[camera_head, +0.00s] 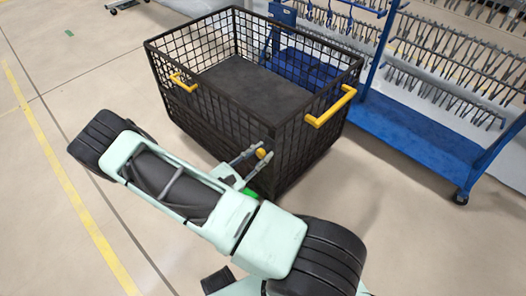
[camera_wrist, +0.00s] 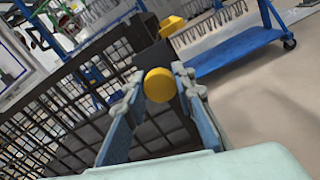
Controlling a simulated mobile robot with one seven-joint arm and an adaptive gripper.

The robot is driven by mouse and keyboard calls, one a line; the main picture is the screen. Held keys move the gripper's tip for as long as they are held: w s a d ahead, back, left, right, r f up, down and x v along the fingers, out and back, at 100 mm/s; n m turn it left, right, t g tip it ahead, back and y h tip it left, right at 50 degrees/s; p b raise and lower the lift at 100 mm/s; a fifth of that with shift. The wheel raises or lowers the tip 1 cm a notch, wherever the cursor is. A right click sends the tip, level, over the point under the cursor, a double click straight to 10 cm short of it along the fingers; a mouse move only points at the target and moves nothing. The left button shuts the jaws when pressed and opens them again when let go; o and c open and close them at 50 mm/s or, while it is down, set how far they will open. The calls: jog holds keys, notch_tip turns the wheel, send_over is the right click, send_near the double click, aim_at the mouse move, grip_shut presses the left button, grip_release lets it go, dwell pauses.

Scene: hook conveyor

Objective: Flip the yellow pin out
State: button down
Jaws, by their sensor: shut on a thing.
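The yellow pin (camera_head: 261,153) is at the near corner of the black mesh crate (camera_head: 215,118). In the wrist view its round yellow end (camera_wrist: 160,85) sits between my two fingertips, in front of the crate's dark corner post. My gripper (camera_head: 253,157) is shut on the yellow pin, with a finger on either side of it. The pin's shaft behind the round end is hidden. The crate's mesh side also shows in the wrist view (camera_wrist: 62,118).
The crate has yellow handles on its left (camera_head: 183,82) and right (camera_head: 331,107) sides. A blue rack with hooks has a blue base (camera_head: 395,138) standing behind and to the right of the crate. The floor is clear at the left and the lower right.

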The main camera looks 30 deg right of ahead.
jog(key=shift+v, duration=1.15)
jog(key=c, duration=1.6)
grip_release()
jog(key=v, duration=1.2)
jog(key=shift+a, duration=0.1)
